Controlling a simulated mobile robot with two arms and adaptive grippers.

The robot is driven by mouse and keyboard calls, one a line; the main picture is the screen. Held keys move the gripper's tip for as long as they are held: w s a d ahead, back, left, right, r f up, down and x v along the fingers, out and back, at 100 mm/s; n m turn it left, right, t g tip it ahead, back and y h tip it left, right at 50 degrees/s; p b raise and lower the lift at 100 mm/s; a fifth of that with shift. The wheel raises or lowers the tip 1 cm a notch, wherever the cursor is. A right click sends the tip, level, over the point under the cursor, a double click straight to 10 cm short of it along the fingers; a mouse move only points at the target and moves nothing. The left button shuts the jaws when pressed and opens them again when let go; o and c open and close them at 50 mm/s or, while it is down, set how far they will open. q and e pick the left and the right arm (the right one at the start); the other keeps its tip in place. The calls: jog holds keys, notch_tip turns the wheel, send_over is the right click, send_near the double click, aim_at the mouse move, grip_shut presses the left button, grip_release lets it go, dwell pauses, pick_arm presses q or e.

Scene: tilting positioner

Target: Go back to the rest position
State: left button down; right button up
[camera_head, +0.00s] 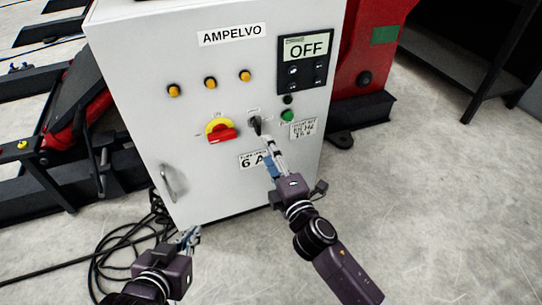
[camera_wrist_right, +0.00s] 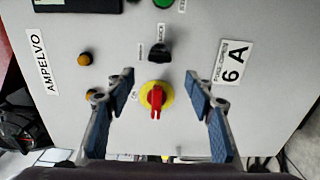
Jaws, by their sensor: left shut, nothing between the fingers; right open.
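My right gripper (camera_head: 268,150) is in front of the white control cabinet (camera_head: 150,110), just below the black selector knob (camera_head: 255,124) in the head view. In the right wrist view the right gripper (camera_wrist_right: 160,77) is open, its two blue-padded fingers apart with nothing held. The red-and-yellow rotary switch (camera_wrist_right: 155,97) appears between the fingers there, and the black knob (camera_wrist_right: 158,52) lies beyond the tips. I cannot tell how far the tips are from the panel. My left gripper (camera_head: 192,236) is shut and empty, low near the cabinet's bottom edge.
The cabinet carries an OFF display (camera_head: 306,48), a green button (camera_head: 289,115), orange lamps (camera_head: 210,83) and a door handle (camera_head: 169,184). Black cables (camera_head: 118,245) lie on the floor at lower left. A red machine (camera_head: 372,50) stands behind. Floor at right is clear.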

jog(key=shift+s+d, duration=0.2)
jog(key=shift+s, duration=0.3)
